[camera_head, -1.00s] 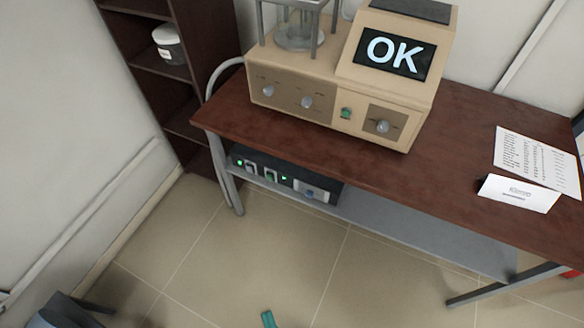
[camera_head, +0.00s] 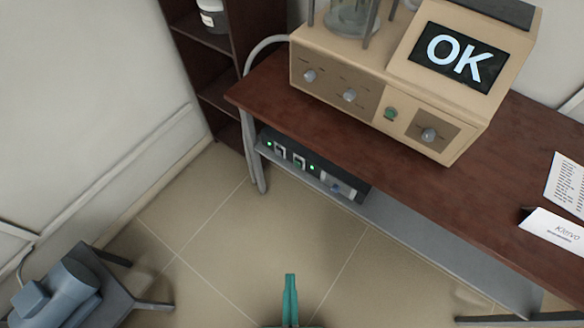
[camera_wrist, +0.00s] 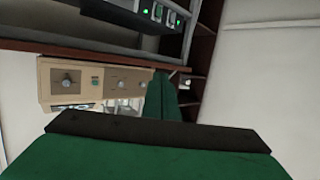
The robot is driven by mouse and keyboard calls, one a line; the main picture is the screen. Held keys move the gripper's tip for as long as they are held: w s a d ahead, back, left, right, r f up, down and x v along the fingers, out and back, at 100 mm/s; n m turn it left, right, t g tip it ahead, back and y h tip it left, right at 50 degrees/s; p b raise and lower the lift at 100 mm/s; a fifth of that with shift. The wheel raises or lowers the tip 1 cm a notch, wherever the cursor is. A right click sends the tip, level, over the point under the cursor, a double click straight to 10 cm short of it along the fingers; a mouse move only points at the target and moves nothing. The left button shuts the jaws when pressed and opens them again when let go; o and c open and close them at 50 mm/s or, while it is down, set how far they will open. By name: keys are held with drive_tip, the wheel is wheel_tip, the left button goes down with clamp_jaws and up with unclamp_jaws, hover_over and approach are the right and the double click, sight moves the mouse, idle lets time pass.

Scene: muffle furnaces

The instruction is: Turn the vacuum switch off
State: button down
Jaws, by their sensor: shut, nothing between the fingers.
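A black control unit (camera_head: 327,176) with switches and small green lights sits on the grey shelf under the table. The same unit shows upside down at the top of the wrist view (camera_wrist: 172,14). A beige machine (camera_head: 385,113) with knobs, a green button and a screen reading "OK" stands on the table; it also shows in the wrist view (camera_wrist: 85,83). I cannot read which switch is labelled vacuum. My gripper (camera_head: 290,279), with teal fingers, is shut and empty, in front of and apart from the unit and table. Its green fingers also show in the wrist view (camera_wrist: 162,93).
The brown table (camera_head: 420,185) has a paper sheet (camera_head: 566,188) and a folded white card (camera_head: 553,236) at right. A dark shelf rack (camera_head: 222,100) stands behind its left end. A blue-grey device on a stand (camera_head: 65,290) is at lower left. Tiled floor between is clear.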

drive_tip(key=w+a+f+n+g, duration=0.2)
drive_tip(key=w+a+f+n, duration=0.15)
drive_tip(key=w+f, duration=0.7)
drive_tip(key=w+a+f+n+g, duration=0.2)
drive_tip(key=w+f+n+g, duration=0.15)
drive_tip(key=w+f, duration=0.7)
drive_tip(key=w+r+n+g+h, duration=0.1)
drive_tip(key=w+n+h, duration=0.2)
drive_tip(key=w, duration=1.4)
drive_tip(key=h, duration=0.2)
drive_tip(key=shift+w+a+r+h, duration=0.15)
drive_tip(key=shift+a+r+h, duration=0.1)
drive_tip(key=shift+a+h, duration=0.15)
drive_tip(key=shift+g, duration=0.25)
approach(297, 166)
drive_tip(key=shift+x, duration=2.45)
